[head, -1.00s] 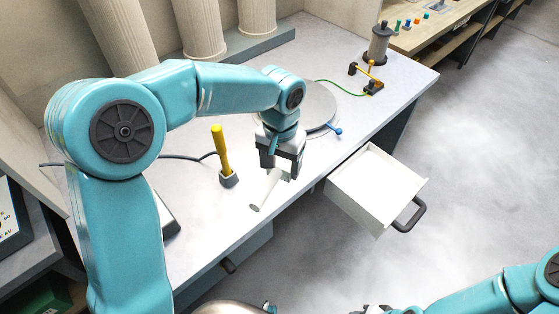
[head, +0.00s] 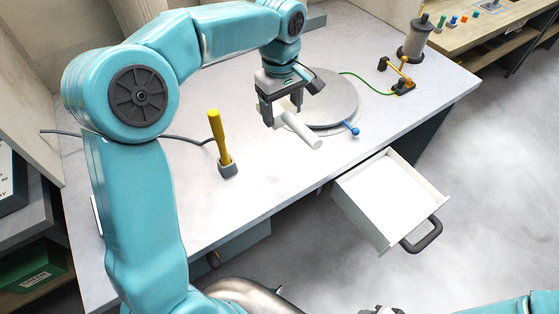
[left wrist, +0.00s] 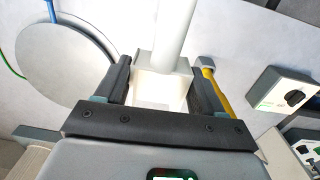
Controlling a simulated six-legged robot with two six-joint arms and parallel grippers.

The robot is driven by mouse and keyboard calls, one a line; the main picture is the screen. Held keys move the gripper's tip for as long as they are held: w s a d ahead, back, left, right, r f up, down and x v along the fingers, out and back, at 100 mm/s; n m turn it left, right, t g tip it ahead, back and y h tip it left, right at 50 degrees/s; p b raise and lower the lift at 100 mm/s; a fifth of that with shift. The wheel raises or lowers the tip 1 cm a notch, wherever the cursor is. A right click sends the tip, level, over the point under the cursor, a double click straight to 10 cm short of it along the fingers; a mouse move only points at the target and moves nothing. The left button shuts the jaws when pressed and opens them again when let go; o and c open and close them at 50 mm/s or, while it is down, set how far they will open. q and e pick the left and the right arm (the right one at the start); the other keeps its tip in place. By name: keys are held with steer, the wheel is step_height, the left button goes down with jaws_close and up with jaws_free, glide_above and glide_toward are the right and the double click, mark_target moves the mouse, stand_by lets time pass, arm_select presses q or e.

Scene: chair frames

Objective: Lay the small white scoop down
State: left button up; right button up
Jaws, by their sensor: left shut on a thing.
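The small white scoop (head: 302,131) is held in my left gripper (head: 283,108) over the worktop, its handle pointing down and to the right in the head view. The left wrist view shows the scoop's boxy bowl (left wrist: 160,86) between both dark fingers of my left gripper (left wrist: 162,92). Its round handle (left wrist: 174,30) runs away from the gripper. The gap between scoop and worktop is hard to judge. My right gripper (head: 381,310) barely shows at the bottom edge of the head view, and its fingers are cut off.
A round grey plate (head: 335,98) with a blue-tipped lever (head: 352,130) lies just behind the scoop. A yellow-handled tool (head: 219,135) stands in a grey holder to the left. An open white drawer (head: 375,225) juts out in front. The worktop (head: 265,183) between is clear.

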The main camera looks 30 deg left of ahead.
arm_select(q)
steer(key=f, duration=1.3)
steer(key=shift+s+f+p, duration=0.1)
steer(key=shift+s+p, duration=0.1)
steer(key=shift+p, duration=0.1)
steer(key=shift+f, duration=2.5)
steer(key=shift+d, duration=0.1)
steer(key=shift+f, duration=0.15)
steer(key=o, duration=1.2)
steer(key=shift+w, duration=0.1)
steer(key=shift+c, duration=0.2)
